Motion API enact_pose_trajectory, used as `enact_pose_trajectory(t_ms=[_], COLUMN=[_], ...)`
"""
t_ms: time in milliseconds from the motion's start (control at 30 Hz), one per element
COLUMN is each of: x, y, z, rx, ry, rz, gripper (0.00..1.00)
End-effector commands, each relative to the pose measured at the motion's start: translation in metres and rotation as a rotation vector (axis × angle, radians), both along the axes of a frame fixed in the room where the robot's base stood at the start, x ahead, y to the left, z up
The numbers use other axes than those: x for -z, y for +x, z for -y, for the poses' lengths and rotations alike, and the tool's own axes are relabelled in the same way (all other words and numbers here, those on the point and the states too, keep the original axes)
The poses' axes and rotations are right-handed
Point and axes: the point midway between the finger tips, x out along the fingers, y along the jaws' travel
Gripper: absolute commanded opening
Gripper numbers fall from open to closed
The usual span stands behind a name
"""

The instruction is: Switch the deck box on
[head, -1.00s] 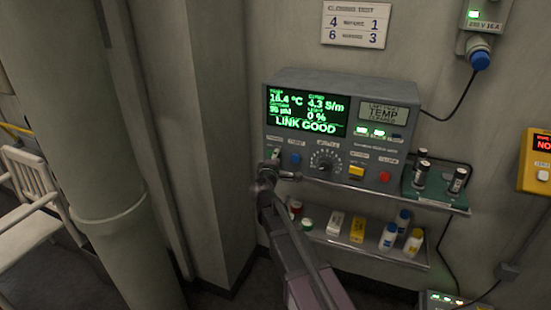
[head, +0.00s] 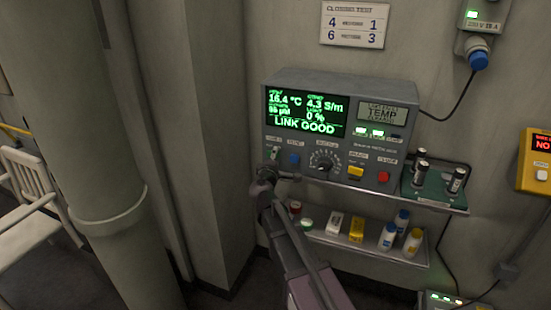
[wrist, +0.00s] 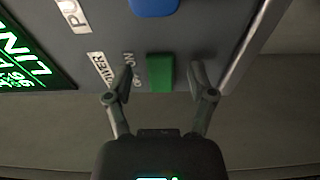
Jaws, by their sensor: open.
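The deck box (head: 338,135) is a grey instrument on a wall shelf, its screen (head: 305,113) lit green with readings and "LINK GOOD". Its power switch (head: 274,154) is at the left of the front panel. In the wrist view the switch is a green rocker (wrist: 160,73) beside a label (wrist: 104,70) reading POWER, with ON next to it. My gripper (head: 268,172) is in front of the panel's lower left corner. In the wrist view my gripper (wrist: 161,80) is open, one finger on each side of the green rocker. Contact cannot be told.
A blue button (head: 294,159), a dial (head: 325,161), a yellow switch (head: 355,172) and a red button (head: 384,177) share the panel. Bottles and small boxes stand on a lower shelf (head: 365,249). A thick pipe (head: 100,150) stands at left.

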Motion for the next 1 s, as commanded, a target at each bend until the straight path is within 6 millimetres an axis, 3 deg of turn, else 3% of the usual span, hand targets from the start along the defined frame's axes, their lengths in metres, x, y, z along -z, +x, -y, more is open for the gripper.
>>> enact_pose_trajectory(t_ms=[267,700,1000], x=[0.000,0.000,0.000], y=[-0.027,-0.094,-0.114], z=[-0.004,-0.017,-0.022], rx=[-0.001,-0.002,0.000], ry=[0.000,0.000,0.000], rz=[0.000,0.000,0.000], gripper=[0.71,0.71,0.71])
